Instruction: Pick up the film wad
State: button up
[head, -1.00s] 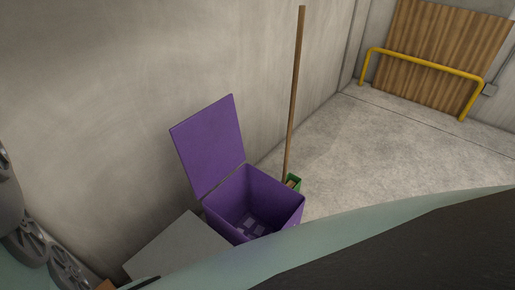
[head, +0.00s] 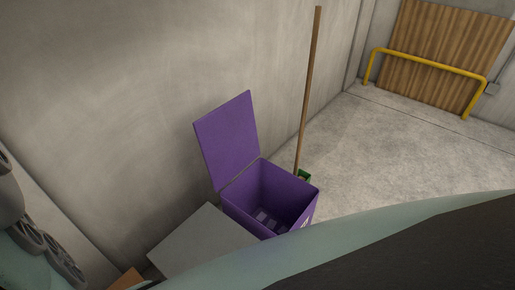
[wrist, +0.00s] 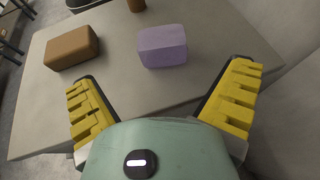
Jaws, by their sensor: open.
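My gripper (wrist: 163,75) shows in the wrist view with its two yellow ridged fingers spread wide, open and empty. It is over the near part of a grey table (wrist: 120,88). A pale purple block (wrist: 162,46) with rounded edges lies on the table, ahead of and between the fingertips. A brown block (wrist: 72,46) lies to its left, beyond the left finger. I cannot tell for sure which thing is the film wad; nothing looks like crumpled film. The gripper is not seen in the head view.
In the head view an open purple bin (head: 270,195) stands by the wall, beside a grey surface (head: 200,240). A long wooden handle (head: 309,95) leans behind it. A yellow rail (head: 430,62) stands at the far right. A brown cylinder (wrist: 136,5) is at the table's far edge.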

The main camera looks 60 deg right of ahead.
jog(key=shift+x, duration=2.65)
jog(key=shift+b+x, duration=1)
jog(key=shift+x, duration=0.95)
jog(key=shift+w+r, duration=0.1)
jog(key=shift+w, duration=0.05)
jog(key=c, duration=0.7)
jog(key=shift+o, duration=0.2)
